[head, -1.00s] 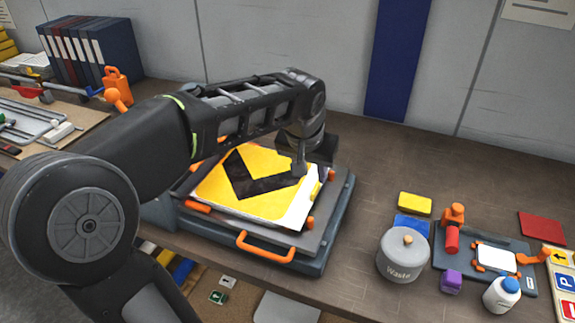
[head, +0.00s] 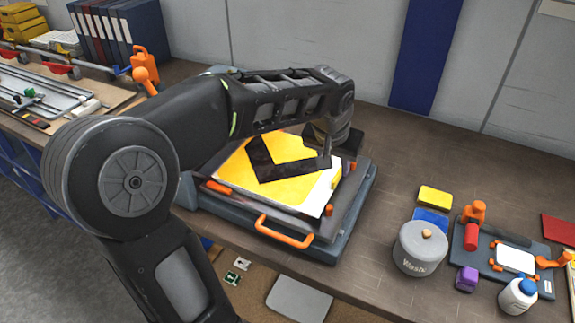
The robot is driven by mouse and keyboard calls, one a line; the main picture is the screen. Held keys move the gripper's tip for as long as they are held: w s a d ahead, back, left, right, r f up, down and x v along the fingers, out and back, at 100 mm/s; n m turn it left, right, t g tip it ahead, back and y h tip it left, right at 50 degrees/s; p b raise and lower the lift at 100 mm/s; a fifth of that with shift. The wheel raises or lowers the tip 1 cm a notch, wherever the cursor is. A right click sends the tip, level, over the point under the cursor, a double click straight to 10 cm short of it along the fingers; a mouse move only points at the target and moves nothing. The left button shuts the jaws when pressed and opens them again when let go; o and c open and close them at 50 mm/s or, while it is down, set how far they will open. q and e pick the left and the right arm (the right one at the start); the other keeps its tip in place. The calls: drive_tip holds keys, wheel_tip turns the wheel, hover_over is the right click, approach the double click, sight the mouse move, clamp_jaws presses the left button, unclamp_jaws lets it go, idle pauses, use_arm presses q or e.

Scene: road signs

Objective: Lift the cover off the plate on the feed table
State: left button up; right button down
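The feed table (head: 345,225) is a dark grey flat bed with an orange front handle, at the middle of the head view. On it lies a sheet-like plate (head: 285,192), yellow with a black angled shape (head: 285,172) and a white right edge. I cannot tell a separate cover from the plate's face. My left gripper (head: 327,152) points down at the plate's right rear part, by the end of the black shape. Its fingers are small and partly hidden, so contact and opening are unclear. My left arm hides the bed's rear left. My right gripper is out of view.
To the right stand a lidded waste pot (head: 420,252), yellow (head: 435,197) and blue pads, a small clamp fixture (head: 500,235) and a white bottle (head: 518,296). Binders (head: 115,32) stand at the back left.

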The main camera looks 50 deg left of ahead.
sight(337, 176)
use_arm(q)
drive_tip(key=p+x, duration=0.1)
drive_tip(key=x, duration=0.4)
drive_tip(key=shift+f, duration=0.1)
drive_tip(key=shift+c, duration=0.3)
clamp_jaws()
idle(0.6)
